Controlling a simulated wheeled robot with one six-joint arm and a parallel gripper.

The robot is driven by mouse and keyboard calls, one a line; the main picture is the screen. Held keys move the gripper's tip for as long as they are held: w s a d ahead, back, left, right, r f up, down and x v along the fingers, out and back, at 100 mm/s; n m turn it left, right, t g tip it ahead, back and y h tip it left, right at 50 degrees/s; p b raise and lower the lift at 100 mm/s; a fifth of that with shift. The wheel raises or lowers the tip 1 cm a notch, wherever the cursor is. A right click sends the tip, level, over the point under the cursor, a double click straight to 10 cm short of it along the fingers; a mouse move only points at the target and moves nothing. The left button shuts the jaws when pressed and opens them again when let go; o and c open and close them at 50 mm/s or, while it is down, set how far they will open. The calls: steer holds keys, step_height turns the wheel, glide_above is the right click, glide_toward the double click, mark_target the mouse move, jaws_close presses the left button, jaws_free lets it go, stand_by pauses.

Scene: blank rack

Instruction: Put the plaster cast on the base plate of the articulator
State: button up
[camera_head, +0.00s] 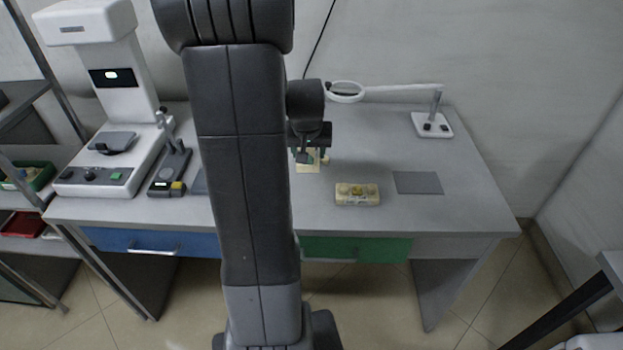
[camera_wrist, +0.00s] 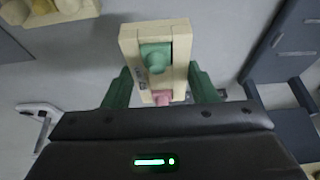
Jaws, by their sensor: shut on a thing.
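My gripper (camera_head: 312,150) points down over the middle of the table. In the wrist view its green fingers (camera_wrist: 163,90) are shut on a cream block with a green knob and a pink knob, which I take for the plaster cast (camera_wrist: 130,42). The block also shows under the gripper in the head view (camera_head: 308,168); whether it touches the table is unclear. The dark device with a post, seemingly the articulator (camera_head: 170,172), stands left of my arm. A dark flat part at the wrist view's right (camera_wrist: 290,40) may belong to it. Its base plate is hard to make out.
A second cream block (camera_head: 357,201) with rounded bumps, one yellow, lies front right of the gripper. A grey mat (camera_head: 418,183) lies farther right. A magnifier lamp (camera_head: 432,125) stands at the back right, a white machine (camera_head: 110,165) at the left. My arm hides part of the table.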

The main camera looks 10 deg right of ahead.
mark_target(309, 180)
step_height(309, 180, down, 8)
steer(key=shift+r, duration=0.1)
steer(key=shift+f+b, duration=0.2)
steer(key=shift+b, duration=0.1)
steer(key=o, duration=1.2)
steer(key=shift+c, duration=0.2)
